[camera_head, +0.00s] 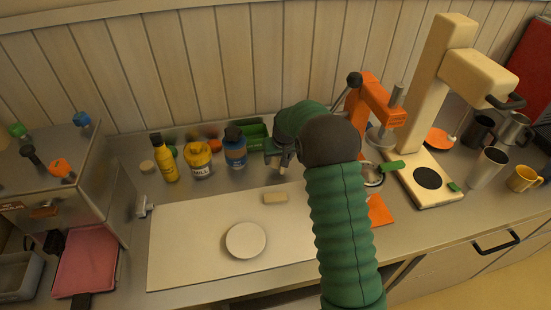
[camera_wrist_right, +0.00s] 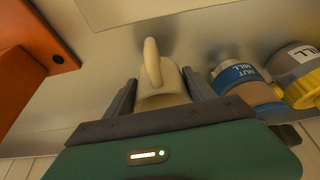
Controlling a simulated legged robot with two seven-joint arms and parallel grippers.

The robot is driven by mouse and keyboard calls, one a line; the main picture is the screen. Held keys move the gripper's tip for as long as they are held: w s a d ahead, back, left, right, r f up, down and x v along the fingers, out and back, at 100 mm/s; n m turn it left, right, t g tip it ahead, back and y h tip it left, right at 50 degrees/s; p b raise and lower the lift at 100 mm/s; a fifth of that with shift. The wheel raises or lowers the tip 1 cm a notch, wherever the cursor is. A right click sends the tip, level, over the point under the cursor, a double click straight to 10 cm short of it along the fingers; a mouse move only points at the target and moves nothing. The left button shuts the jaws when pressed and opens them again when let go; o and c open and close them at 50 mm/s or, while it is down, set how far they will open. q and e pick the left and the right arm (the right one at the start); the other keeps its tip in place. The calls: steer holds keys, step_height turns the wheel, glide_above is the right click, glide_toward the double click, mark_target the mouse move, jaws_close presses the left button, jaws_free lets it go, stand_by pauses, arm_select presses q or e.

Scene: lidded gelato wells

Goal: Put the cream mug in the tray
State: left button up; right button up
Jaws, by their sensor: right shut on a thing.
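The cream mug (camera_wrist_right: 170,87) is between the two fingers of my right gripper (camera_wrist_right: 158,95) in the wrist view, with its handle pointing away from the palm. My right gripper (camera_head: 281,160) is shut on it. In the head view the gripper is over the back of the counter, and my green arm hides much of that area, so the mug is hard to make out there. A pink tray (camera_head: 88,262) lies at the far left, well away from the gripper. My left gripper is not in view.
A white board (camera_head: 185,255) bears a round plate (camera_head: 246,240) and a tan block (camera_head: 275,198). Bottles, including a yellow one (camera_head: 166,160) and a blue one (camera_head: 235,150), stand behind it. A green bin (camera_head: 250,132) and an orange press (camera_head: 376,100) flank the gripper.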

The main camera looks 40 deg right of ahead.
mark_target(276, 161)
steer(key=shift+w+d, duration=0.4)
steer(key=shift+w, duration=0.4)
steer(key=x, duration=0.2)
steer(key=p+x, duration=0.1)
steer(key=shift+s+a+f, duration=0.1)
steer(key=shift+s+f, duration=0.1)
steer(key=shift+f, duration=0.3)
steer(key=o, duration=1.6)
steer(key=shift+a, duration=0.1)
steer(key=shift+o, duration=0.2)
